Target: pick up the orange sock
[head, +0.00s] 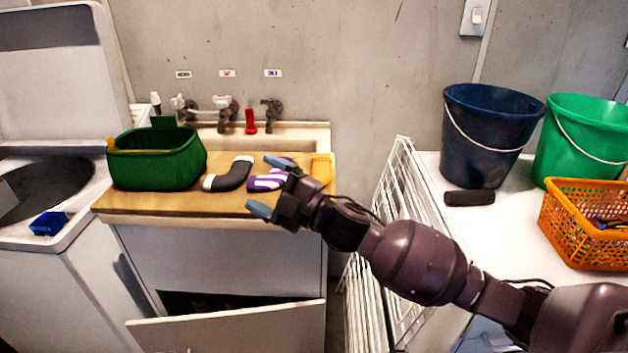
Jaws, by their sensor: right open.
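An orange sock (321,171) lies at the right end of the wooden board (225,203) over the sink; its lower part is hidden behind my right gripper and wrist. A purple and white striped sock (265,181) lies just left of it, partly covered by the gripper. A black and white sock (230,175) lies further left. My right gripper (266,185) reaches in from the right, its blue-grey fingertips spread apart and pointing left, in front of the striped sock. It is open with nothing seen between the fingers. My left gripper is not in view.
A green basket (155,158) stands at the board's left end. Taps (226,110) and a red object (250,121) are behind. A white wire rack (385,215) stands right of the sink. Buckets (485,135) and an orange crate (585,230) fill the right counter. A cabinet door (235,328) hangs open below.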

